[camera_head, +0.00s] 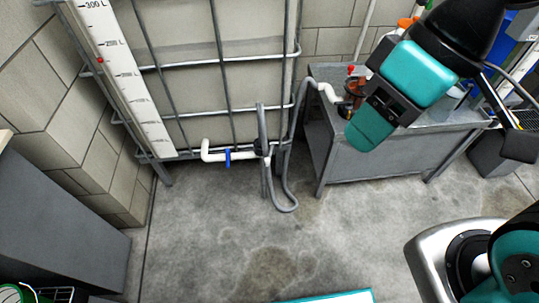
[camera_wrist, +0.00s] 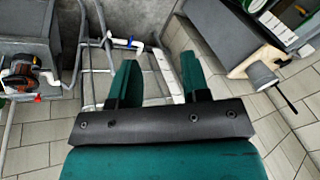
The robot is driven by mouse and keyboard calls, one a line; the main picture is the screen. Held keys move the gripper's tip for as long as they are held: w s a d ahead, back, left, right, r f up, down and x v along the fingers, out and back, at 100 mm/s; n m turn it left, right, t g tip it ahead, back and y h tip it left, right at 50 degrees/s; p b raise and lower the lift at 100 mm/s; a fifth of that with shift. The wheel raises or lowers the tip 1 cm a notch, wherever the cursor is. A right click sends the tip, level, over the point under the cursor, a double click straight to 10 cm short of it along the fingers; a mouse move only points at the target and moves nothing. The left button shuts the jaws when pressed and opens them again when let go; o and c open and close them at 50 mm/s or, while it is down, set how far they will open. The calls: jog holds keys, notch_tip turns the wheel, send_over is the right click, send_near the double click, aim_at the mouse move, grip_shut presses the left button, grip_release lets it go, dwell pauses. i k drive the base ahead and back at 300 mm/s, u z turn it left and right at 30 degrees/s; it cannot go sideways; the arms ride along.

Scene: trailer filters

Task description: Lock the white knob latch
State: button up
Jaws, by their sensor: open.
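My gripper (camera_head: 368,136) hangs at the upper right in the head view, in front of the grey bench and well above the floor. In the wrist view its two teal fingers (camera_wrist: 159,62) stand apart with nothing between them. No white knob latch can be made out with certainty in either view. A pale round-headed part with a black rod (camera_wrist: 262,75) shows at the right in the wrist view, apart from the fingers; I cannot tell what it is.
A caged tank (camera_head: 190,85) stands at the back left, with a white pipe and blue valve handle (camera_head: 227,158) low down. A grey hose (camera_head: 287,205) loops beside it. A grey bench (camera_head: 375,160) carries a pump (camera_head: 353,87). A dark grey cabinet (camera_head: 65,230) stands left. The middle floor is clear.

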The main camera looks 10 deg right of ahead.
aim_at(267, 160)
jog(key=k, duration=0.5)
jog(key=u, duration=0.8)
jog(key=i, duration=0.8)
jog(key=z, duration=0.25)
